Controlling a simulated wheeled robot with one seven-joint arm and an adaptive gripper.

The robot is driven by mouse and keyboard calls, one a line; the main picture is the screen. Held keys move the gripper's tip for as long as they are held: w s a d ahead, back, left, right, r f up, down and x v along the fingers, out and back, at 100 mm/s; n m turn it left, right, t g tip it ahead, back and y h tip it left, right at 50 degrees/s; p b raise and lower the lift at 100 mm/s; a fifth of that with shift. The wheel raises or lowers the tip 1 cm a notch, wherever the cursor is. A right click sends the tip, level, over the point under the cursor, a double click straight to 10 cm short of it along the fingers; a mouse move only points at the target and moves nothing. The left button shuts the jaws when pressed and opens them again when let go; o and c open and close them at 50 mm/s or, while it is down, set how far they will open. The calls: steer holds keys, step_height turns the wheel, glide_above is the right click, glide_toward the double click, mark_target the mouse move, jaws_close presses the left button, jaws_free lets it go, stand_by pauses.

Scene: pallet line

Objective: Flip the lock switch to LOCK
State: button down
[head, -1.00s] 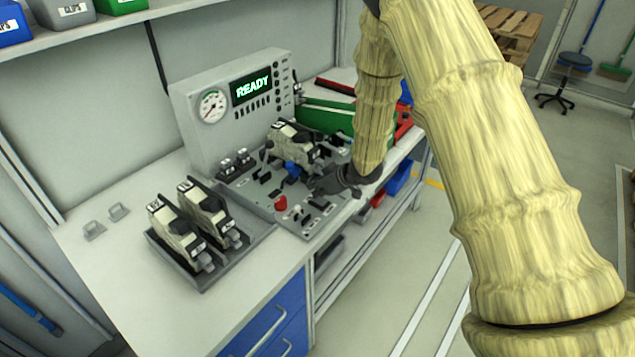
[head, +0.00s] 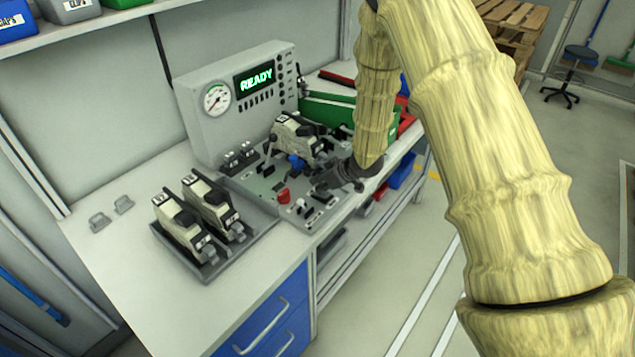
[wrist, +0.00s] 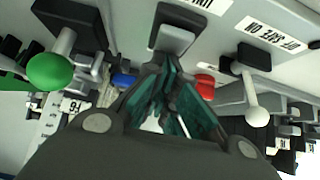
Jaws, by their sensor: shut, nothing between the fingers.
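The control panel (head: 262,187) lies on the bench, with several switches and knobs. My gripper (head: 318,186) is low over its right part, beside the red knob (head: 284,196). In the wrist view my gripper's dark teal fingers (wrist: 170,66) are together and empty. Their tips are at or just below a grey rocker-like switch (wrist: 172,38) in a black mount; contact cannot be told. A lever with a white ball (wrist: 257,116) is to the right, one with a green ball (wrist: 50,70) to the left. The labels are upside down, and none clearly reads LOCK.
A grey console (head: 208,127) with a gauge and a READY display stands behind the panel. A beige unit (head: 292,140) sits on the panel's far part. A tray (head: 212,268) with two similar units is at the left. Green and red bins (head: 330,115) lie behind my arm.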

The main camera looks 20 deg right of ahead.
mark_target(324, 193)
steer(key=shift+s+d, duration=0.1)
steer(key=shift+s, duration=0.05)
steer(key=shift+s+d+r, duration=0.15)
steer(key=shift+s+d, duration=0.15)
steer(key=shift+s, duration=0.15)
steer(key=shift+p, duration=0.3)
steer(key=r+p, duration=0.3)
steer(key=r, duration=0.1)
steer(key=shift+w+a+p, duration=0.15)
steer(key=shift+w+p, duration=0.15)
steer(key=shift+p, duration=0.1)
steer(key=shift+s+d+r+b, duration=0.25)
steer(key=shift+r+b, duration=0.15)
steer(key=b+v, duration=0.2)
steer(key=v, duration=0.6)
steer(key=shift+r, duration=0.65)
steer(key=shift+a, duration=0.1)
